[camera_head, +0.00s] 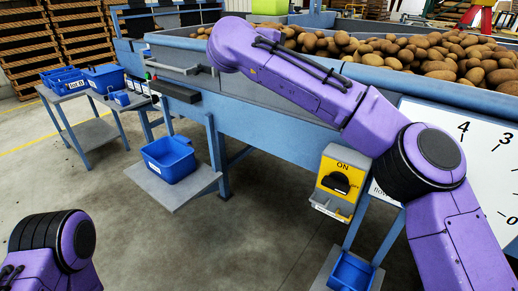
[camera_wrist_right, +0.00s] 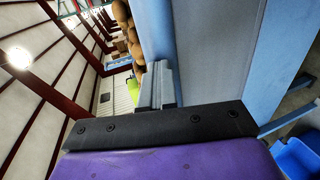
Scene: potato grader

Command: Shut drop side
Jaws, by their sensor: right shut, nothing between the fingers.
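The potato hopper (camera_head: 172,42) has a blue rim and a grey side, and potatoes (camera_head: 440,55) fill it. Its grey side panel (camera_wrist_right: 212,45) fills the upper right of the right wrist view, beside a blue edge. I cannot tell which part is the drop side, nor whether it is latched. My right arm reaches up and left across the side of the hopper. My right gripper (camera_wrist_right: 160,88) is shut and empty, its grey fingers close to the panel. In the head view it is mostly hidden behind the wrist. My left gripper is out of view.
A yellow switch box (camera_head: 340,182) marked ON hangs below the hopper, left of a white numbered board (camera_head: 485,150). A blue bin (camera_head: 168,158) stands on a low shelf (camera_head: 190,188). More blue bins (camera_head: 103,78) stand on a side table. The floor at lower middle is clear.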

